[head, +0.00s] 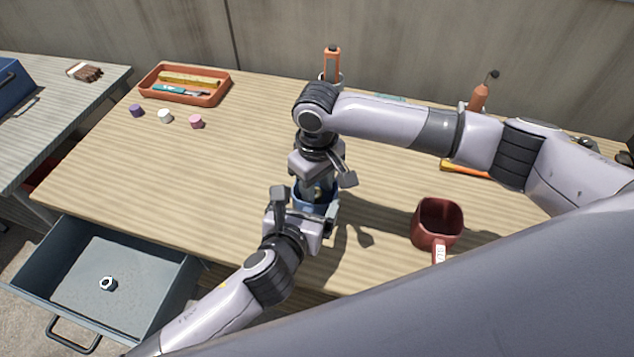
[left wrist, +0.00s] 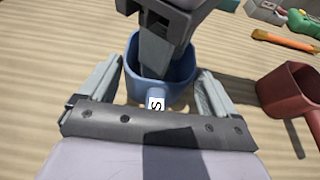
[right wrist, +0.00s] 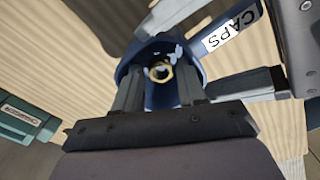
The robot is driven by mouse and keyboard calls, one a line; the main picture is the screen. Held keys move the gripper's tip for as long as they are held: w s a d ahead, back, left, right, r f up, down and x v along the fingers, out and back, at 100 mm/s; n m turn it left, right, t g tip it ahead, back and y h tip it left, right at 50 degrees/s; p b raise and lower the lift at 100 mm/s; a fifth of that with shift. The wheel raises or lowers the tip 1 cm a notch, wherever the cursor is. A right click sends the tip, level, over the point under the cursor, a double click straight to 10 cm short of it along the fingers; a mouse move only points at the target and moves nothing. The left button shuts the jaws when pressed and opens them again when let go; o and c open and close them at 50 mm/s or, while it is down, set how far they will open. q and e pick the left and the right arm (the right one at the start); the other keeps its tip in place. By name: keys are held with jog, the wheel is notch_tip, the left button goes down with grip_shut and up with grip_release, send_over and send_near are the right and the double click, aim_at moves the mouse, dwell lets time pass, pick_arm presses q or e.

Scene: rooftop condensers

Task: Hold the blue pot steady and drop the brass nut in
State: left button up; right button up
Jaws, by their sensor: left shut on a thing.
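The blue pot (head: 326,208) stands on the table, with a white "CAPS" label (right wrist: 222,42) on its handle. My left gripper (left wrist: 156,92) is shut on the pot, with a finger on either side. My right gripper (right wrist: 160,78) points down into the pot's mouth from above, its fingers apart. The brass nut (right wrist: 160,71) shows between those fingers, apparently lower down inside the pot and not clasped. In the left wrist view the right gripper hides part of the pot (left wrist: 184,68).
A dark red mug (head: 437,222) stands right of the pot. An orange tray (head: 222,86) with tools and several small caps are at the back left. An open grey drawer (head: 75,270) holding another nut (head: 107,284) juts out at the front left.

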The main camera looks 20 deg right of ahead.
aim_at(317, 193)
jog(key=shift+o, duration=1)
notch_tip(317, 193, up, 12)
pick_arm(q)
jog(key=o, duration=0.5)
jog(key=p+v, duration=0.3)
jog(key=v, duration=0.1)
jog(key=shift+r, duration=0.2)
jog(key=v, duration=0.5)
jog(key=shift+f, duration=0.15)
pick_arm(e)
notch_tip(317, 193, up, 3)
jog(key=shift+r, duration=0.2)
